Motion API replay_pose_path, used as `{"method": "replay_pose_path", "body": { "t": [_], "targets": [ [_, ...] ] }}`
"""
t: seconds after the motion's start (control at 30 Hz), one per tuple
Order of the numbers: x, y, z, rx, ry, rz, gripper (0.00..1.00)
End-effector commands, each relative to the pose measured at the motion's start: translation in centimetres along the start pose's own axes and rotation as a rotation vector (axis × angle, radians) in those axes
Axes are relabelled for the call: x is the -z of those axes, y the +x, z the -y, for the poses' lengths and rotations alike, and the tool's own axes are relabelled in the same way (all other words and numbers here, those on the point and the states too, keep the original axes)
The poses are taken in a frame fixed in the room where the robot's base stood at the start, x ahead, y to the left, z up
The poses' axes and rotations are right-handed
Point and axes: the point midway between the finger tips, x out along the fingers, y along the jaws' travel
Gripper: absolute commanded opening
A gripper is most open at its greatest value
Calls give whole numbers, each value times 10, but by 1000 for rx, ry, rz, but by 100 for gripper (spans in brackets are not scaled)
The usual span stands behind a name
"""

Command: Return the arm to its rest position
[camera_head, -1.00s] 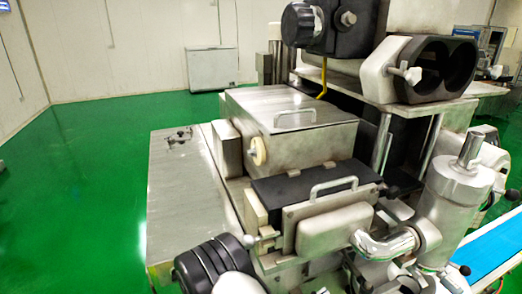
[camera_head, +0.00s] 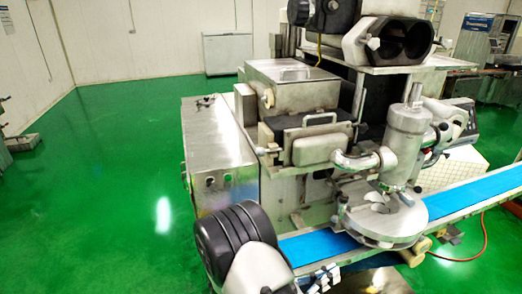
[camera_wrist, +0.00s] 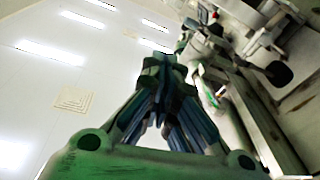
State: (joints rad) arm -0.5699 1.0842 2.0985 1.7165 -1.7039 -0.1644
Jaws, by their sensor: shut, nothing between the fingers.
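In the wrist view my gripper (camera_wrist: 163,66) points up the picture, with its fingers together and nothing between them. Behind it are the ceiling with lights on the left and part of the machine on the right. In the head view the encrusting machine (camera_head: 290,85) stands ahead, with its steel cabinet (camera_head: 220,150) on the left. I cannot make out my gripper in the head view. The arm's full posture is not visible.
A blue conveyor belt (camera_head: 480,193) crosses the lower right, passing a round steel plate (camera_head: 385,215) on the machine. Green floor (camera_head: 100,200) is open on the left. A white chest (camera_head: 228,53) stands by the back wall.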

Motion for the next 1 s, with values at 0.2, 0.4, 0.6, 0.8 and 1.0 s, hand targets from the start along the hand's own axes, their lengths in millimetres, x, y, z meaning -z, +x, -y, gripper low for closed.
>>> {"method": "replay_pose_path", "body": {
  "t": [0.2,0.4,0.6,0.8,1.0],
  "targets": [
    [6,17,38,120,136,207,0],
    [31,22,86,312,281,438,0],
    [96,3,125,639,400,697,0],
    [167,-36,107,974,364,858,0],
    [204,-72,31,1216,165,934,0]
  ]
}}
